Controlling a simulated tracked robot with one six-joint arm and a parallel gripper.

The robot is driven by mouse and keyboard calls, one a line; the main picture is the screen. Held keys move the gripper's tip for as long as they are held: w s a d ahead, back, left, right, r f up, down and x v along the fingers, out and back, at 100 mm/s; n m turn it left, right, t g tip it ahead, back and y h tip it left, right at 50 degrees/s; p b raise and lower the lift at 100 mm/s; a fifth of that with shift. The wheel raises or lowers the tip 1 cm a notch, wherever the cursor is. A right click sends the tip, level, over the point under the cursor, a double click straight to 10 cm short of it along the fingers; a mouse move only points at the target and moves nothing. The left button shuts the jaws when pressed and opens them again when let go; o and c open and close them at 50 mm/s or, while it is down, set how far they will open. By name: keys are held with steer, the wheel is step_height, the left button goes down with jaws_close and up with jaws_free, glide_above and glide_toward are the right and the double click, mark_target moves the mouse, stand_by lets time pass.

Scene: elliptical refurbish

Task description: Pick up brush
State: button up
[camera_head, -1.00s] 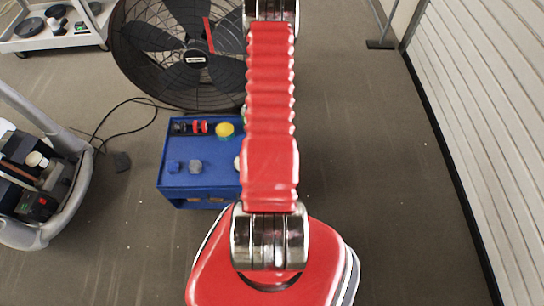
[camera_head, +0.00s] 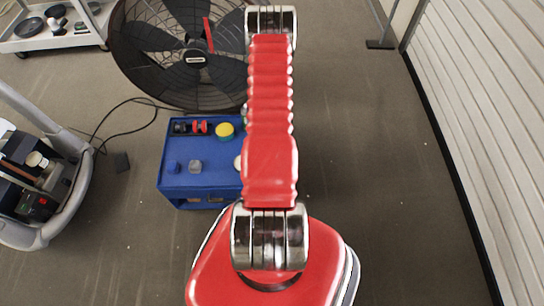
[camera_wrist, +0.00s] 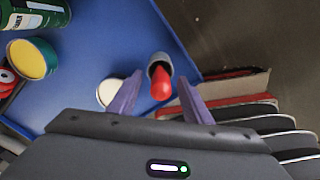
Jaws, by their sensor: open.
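My gripper (camera_wrist: 158,92) shows in the wrist view as two purple fingers, open and apart over the edge of a blue tabletop (camera_wrist: 110,40). A small upright item with a red rounded end and a dark grey part (camera_wrist: 161,80) appears between and just beyond the fingertips. Nothing is clearly gripped. I cannot tell for sure whether this red-ended item is the brush. The blue workbench (camera_head: 205,180) stands in front of the fan in the head view, where my red arm hides its right side and my gripper is out of sight.
A cream round lid (camera_wrist: 108,92) lies by the left finger. Several dark slabs (camera_wrist: 250,110) are at right. A black fan (camera_head: 180,60) stands behind the bench. A ribbed wall (camera_head: 490,100) is at right.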

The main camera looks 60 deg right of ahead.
steer(key=shift+c, duration=0.6)
jaws_close()
steer(key=shift+r, duration=0.15)
steer(key=shift+r, duration=4.9)
